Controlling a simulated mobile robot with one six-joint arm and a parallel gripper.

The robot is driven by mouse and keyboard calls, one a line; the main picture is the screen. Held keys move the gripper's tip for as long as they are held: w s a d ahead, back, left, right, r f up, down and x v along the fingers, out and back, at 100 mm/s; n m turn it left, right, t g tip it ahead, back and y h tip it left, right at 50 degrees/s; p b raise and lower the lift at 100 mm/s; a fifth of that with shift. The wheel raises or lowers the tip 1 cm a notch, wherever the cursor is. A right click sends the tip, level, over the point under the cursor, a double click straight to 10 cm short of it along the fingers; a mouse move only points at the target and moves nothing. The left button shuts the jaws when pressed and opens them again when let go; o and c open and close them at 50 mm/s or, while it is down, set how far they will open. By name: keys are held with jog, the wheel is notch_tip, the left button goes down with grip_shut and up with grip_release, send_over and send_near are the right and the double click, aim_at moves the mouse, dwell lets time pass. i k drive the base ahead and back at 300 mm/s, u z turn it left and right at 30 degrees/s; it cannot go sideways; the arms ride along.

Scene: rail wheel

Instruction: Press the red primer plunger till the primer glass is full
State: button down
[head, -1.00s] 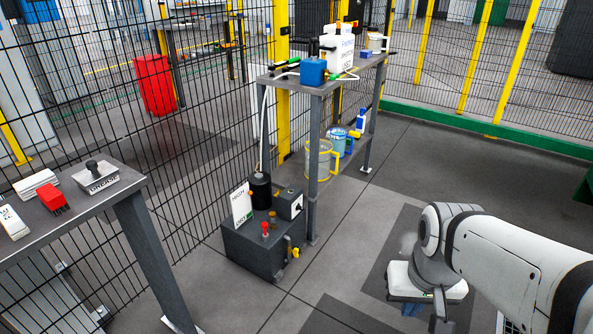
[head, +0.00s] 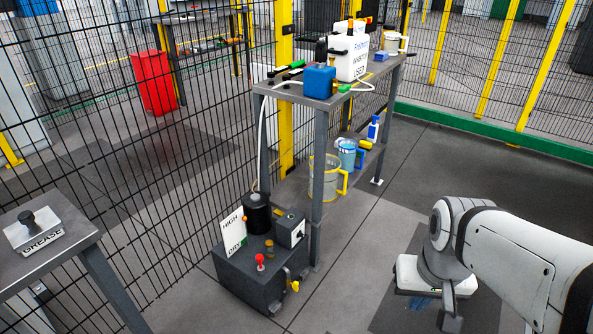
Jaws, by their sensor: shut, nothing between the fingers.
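The red primer plunger (head: 260,259) is a small red knob standing up from the top of a dark grey box (head: 245,281) on the floor. Just behind it stands a small amber-brown piece (head: 269,245), possibly the primer glass; its fill level is too small to tell. My gripper (head: 450,312) is at the lower right, at the end of my white arm, pointing down. It is well to the right of the box, apart from the plunger, and holds nothing. Its fingertips are small and partly hidden.
A black cylinder (head: 257,214), a white sign (head: 233,230) and a small grey switch box (head: 290,228) crowd the box top. A yellow-handled valve (head: 295,286) is on its side. A shelf table (head: 318,150) stands behind. Floor between box and arm is clear.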

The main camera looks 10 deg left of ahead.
aim_at(259, 258)
jog(key=i, duration=1)
jog(key=u, duration=1)
